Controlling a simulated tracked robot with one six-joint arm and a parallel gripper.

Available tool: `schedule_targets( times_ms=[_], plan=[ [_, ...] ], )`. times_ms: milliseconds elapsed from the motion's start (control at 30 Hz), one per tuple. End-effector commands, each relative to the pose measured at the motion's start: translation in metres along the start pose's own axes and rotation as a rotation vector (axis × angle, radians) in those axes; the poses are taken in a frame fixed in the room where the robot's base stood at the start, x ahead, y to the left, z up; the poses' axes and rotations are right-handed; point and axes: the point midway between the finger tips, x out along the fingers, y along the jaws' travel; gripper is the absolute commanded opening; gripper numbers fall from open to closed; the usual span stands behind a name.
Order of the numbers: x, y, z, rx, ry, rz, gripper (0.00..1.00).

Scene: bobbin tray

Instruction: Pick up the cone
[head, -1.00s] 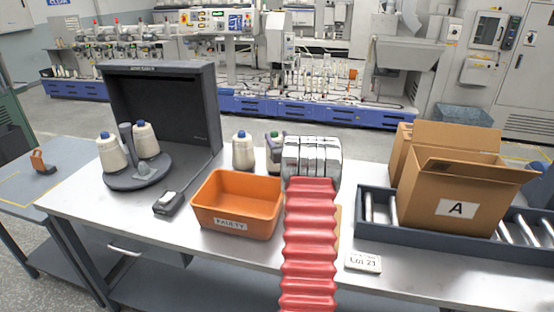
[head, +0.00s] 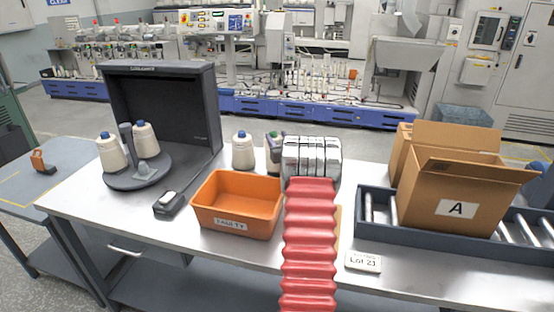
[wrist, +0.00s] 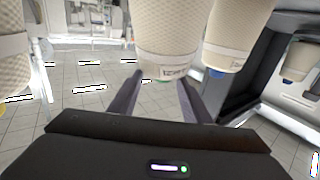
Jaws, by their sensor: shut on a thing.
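The cone (wrist: 160,38) in my gripper (wrist: 160,80) is cream yarn with a green tip. It shows large in the wrist view, its tip end between the two dark fingers, which are shut on it. In the head view this cone (head: 270,158) stands behind the orange bin, partly hidden by my wrist. A blue-tipped cone (head: 242,153) stands just left of it; it also shows in the wrist view (wrist: 238,38). I cannot tell whether the held cone is clear of the table.
An orange bin (head: 236,222) labelled FAULTY stands in front of the cones. A dark booth (head: 160,75) and a turntable (head: 125,181) with two cones are at left. A box marked A (head: 425,205) sits on rollers at right. Another cone (wrist: 12,65) shows at the wrist view's left.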

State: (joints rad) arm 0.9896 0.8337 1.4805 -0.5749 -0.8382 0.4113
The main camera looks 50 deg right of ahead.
Motion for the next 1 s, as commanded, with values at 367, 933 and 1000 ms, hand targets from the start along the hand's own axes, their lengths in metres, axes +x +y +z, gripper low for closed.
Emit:
schedule_targets(
  times_ms=[367,933,1000],
  plan=[
    [-0.002,0.0,0.012,0.003,-0.022,0.002,0.0],
    [-0.001,0.0,-0.032,0.0,-0.012,0.001,0.0],
    [-0.001,0.0,-0.046,0.0,-0.01,0.002,0.0]
  ],
)
